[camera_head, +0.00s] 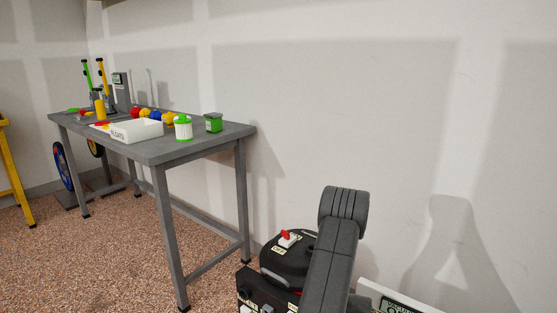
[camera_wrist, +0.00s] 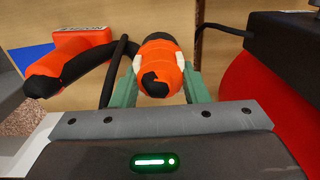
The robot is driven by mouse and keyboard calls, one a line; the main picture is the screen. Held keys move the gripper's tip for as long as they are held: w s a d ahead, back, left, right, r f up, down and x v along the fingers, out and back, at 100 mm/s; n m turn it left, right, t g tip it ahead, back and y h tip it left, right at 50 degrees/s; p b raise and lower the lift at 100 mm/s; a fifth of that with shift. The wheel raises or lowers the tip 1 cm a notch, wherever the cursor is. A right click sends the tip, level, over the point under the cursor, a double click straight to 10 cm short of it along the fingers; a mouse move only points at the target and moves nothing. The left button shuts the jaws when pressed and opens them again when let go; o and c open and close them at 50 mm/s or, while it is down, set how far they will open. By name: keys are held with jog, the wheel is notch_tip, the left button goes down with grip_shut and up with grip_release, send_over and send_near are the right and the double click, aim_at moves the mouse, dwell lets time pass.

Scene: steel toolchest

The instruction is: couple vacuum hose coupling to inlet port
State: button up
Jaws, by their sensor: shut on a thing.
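My gripper (camera_wrist: 160,85) is shut on the orange hose coupling (camera_wrist: 160,62) in the wrist view. Its two green fingers press on the coupling's sides, and the coupling's dark end points toward the camera. A thick black hose (camera_wrist: 88,62) curves to the left of the coupling; where it joins is unclear. A large red rounded body (camera_wrist: 262,112) stands to the right, apart from the coupling. I cannot make out the inlet port. In the head view my gripper and the coupling are not visible.
In the head view a black round lid with a red switch (camera_head: 287,238) is beside my arm, low in the picture. A grey workbench (camera_head: 190,147) holds a white bin (camera_head: 137,131) and several small items. A red-orange box (camera_wrist: 85,40) shows behind the hose.

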jog(key=shift+f+b, duration=0.65)
jog(key=shift+f, duration=0.25)
jog(key=o, duration=1.2)
jog(key=shift+r+p, duration=2.7)
jog(key=shift+r, duration=1.9)
jog(key=shift+f, duration=0.15)
jog(key=shift+f+b, duration=2.7)
jog(key=shift+f, duration=1.7)
